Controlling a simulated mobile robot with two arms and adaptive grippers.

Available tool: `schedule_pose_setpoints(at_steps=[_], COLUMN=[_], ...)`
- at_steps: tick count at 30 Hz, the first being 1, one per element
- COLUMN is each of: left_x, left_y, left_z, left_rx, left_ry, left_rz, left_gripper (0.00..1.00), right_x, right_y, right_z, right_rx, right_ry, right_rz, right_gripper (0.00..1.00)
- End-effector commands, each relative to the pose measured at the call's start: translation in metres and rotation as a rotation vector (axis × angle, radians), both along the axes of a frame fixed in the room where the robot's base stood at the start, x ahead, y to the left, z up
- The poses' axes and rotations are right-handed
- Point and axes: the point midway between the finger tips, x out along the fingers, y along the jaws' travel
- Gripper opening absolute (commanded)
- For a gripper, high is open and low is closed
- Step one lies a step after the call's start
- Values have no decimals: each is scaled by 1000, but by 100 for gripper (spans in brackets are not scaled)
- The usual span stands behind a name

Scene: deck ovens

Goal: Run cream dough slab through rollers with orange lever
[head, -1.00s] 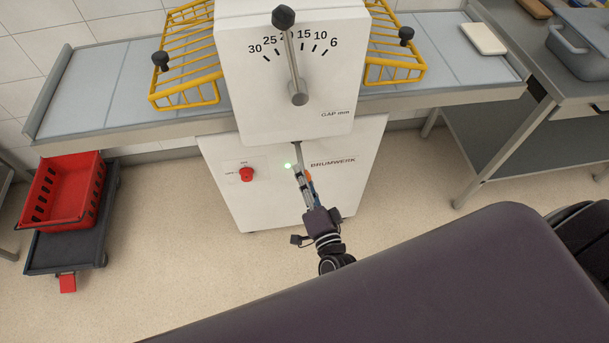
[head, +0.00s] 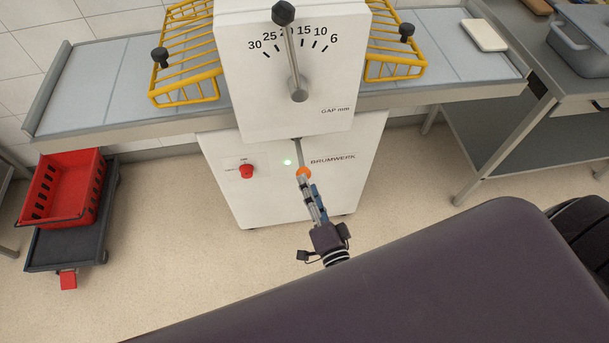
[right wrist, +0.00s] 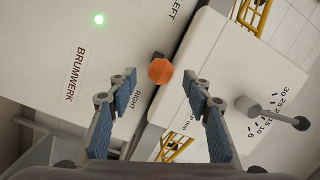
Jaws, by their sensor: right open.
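The cream dough slab (head: 484,35) lies flat on the right end of the grey belt table. The orange lever knob (head: 303,173) is at the lower end of a thin grey rod (head: 299,152) under the white roller housing (head: 290,80). My right gripper (head: 309,190) is open and empty, just below the knob in the head view. In the right wrist view the knob (right wrist: 161,71) shows beyond and between the two open fingertips (right wrist: 158,85), with no clear contact. The rollers are hidden inside the housing. My left gripper is not in view.
Yellow wire guards (head: 190,55) flank the housing. The white base carries a red stop knob (head: 247,171) and a lit green lamp (head: 287,162). A red crate (head: 62,190) stands on a dark trolley at left. A grey-blue lidded container (head: 585,45) sits on the right-hand table.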

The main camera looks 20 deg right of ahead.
Motion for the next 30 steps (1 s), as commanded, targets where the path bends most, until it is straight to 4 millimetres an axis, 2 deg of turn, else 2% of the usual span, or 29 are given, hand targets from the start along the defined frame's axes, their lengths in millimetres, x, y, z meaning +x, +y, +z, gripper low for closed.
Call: schedule_pose_setpoints(at_steps=[1, 6, 12, 30], left_x=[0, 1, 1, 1], left_y=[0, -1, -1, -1], left_z=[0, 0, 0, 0], left_rx=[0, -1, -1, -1], left_ry=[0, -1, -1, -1], left_rz=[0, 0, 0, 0], left_gripper=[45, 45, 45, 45], right_x=[-14, -46, -67, -70], right_y=[1, 2, 3, 3], right_z=[-1, -1, 0, 0], right_rx=[-1, 0, 1, 0], right_ry=[5, 3, 0, 0], right_rz=[1, 1, 1, 1], right_gripper=[46, 46, 46, 46])
